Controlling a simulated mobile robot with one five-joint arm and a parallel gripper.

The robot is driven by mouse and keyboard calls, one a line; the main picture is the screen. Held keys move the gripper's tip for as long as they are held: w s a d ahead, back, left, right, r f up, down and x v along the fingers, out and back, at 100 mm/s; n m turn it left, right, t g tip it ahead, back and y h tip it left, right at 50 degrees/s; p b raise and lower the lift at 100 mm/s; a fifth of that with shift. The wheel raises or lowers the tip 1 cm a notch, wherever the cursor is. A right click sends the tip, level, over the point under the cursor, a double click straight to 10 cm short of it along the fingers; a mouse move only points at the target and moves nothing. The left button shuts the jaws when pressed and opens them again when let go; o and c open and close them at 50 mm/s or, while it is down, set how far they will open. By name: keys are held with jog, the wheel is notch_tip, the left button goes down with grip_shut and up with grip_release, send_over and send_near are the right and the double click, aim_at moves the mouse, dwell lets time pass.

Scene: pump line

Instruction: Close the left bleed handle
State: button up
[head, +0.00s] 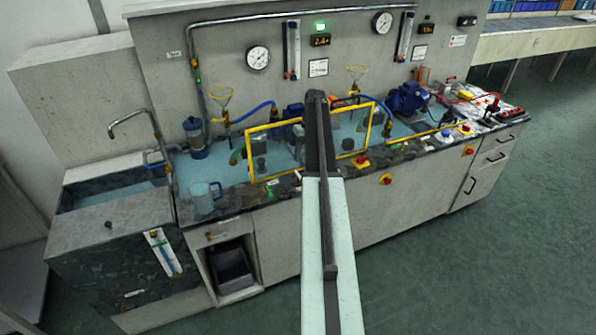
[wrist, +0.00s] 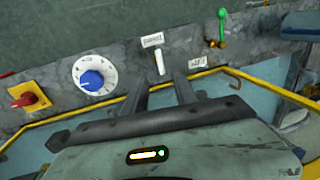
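In the wrist view, a green lever (wrist: 221,25) on a brass-coloured base stands upright at the counter's edge, upper right. A short white lever (wrist: 160,62) stands beside a small label, just beyond my fingertips. No readable label shows which one is the left bleed handle. My gripper (wrist: 160,80) is open, with its two dark fingers apart and nothing between them; the white lever lines up with the gap, and I cannot tell whether they touch. The green lever is to the right of the fingers, apart from them. In the head view my arm hides the gripper.
A blue knob on a white dial (wrist: 92,80) and a red switch on a yellow plate (wrist: 27,97) lie left of the fingers. A yellow frame (head: 248,155) stands on the counter. A clear jug (head: 203,197) stands near its left end. The green floor in front is clear.

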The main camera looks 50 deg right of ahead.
aim_at(298, 174)
jog(key=f+b, duration=0.2)
jog(key=a+f+b, duration=0.1)
jog(key=f+b, duration=0.4)
jog(key=shift+w+a+f, duration=0.25)
jog(key=shift+w+f, duration=0.05)
jog(key=shift+f, duration=0.1)
jog(key=shift+r, duration=0.1)
grip_shut()
jog(key=shift+a, duration=0.15)
